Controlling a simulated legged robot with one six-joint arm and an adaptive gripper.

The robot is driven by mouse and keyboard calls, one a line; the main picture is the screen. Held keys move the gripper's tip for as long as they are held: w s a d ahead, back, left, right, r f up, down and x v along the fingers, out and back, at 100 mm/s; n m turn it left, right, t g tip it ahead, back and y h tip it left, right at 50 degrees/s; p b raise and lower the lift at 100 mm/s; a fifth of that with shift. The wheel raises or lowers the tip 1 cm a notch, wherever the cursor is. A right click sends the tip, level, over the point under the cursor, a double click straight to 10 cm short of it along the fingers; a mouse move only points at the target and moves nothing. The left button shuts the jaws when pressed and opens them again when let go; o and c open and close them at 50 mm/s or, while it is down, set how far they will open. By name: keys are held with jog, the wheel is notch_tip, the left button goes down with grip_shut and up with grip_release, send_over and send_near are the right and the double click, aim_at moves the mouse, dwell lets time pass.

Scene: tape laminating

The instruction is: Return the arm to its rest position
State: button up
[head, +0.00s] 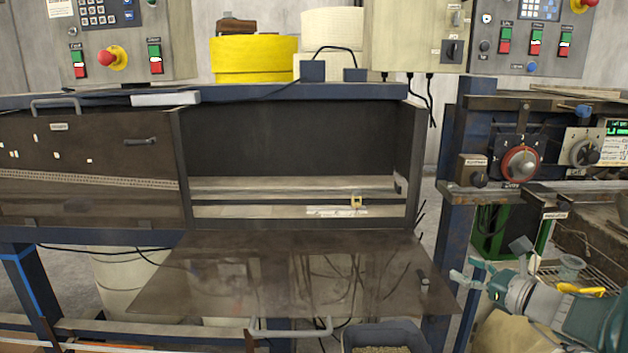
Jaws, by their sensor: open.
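My gripper (487,284) is at the lower right in the head view, at the end of my teal and grey arm. Its fingers are spread open and point left, with nothing seen between them. It is just right of the lowered dark panel (215,285) of the laminating machine, in front of a blue post. I cannot tell how far the fingers are from the panel's right edge.
The machine's bay (290,135) stands open above the panel. A handle (290,328) sticks out at the panel's front edge. A grey bin (385,338) stands below. A control unit with a red dial (520,163) and a wire rack are at the right.

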jog(key=s+a+f+n+g, duration=0.3)
jog(key=s+a+n+g, duration=0.5)
jog(key=s+a+n, duration=0.55)
jog(key=s+a+f+n+h, duration=0.1)
jog(key=s+f+n+h, duration=0.2)
jog(key=s+n+h, duration=0.6)
jog(key=s+n, duration=0.2)
jog(key=n, duration=0.3)
jog(key=shift+s+g, duration=0.3)
jog(key=shift+s, duration=0.1)
jog(key=shift+a, duration=0.3)
jog(key=shift+d, duration=0.1)
